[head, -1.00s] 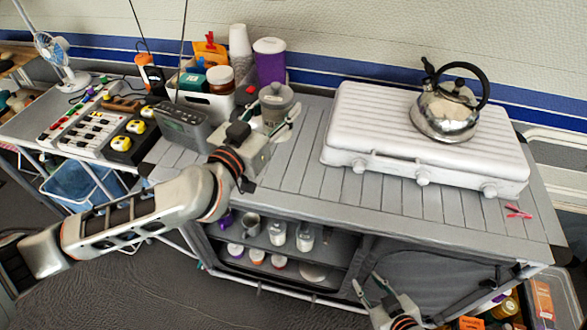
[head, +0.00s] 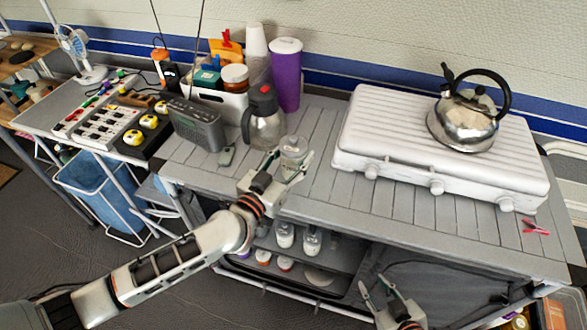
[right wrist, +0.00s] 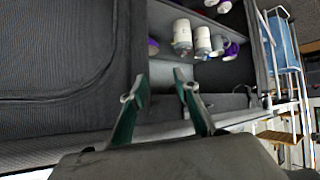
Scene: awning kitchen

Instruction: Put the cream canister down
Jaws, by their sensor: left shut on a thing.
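The cream canister (head: 294,148), a pale, see-through-looking jar with a lid, is between the fingers of my left gripper (head: 288,165). That gripper is shut on it, over the slatted counter (head: 305,209) just in front of the steel jug (head: 266,128). The canister looks upright and low over the counter; I cannot tell whether its base touches. The fingers hide its lower part. My right gripper (head: 377,290) is open and empty, low in front of the counter; it also shows in the right wrist view (right wrist: 158,82).
A white stove (head: 410,179) with a kettle (head: 463,128) stands to the right. A purple cup (head: 286,80) is behind. The counter between canister and stove is clear.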

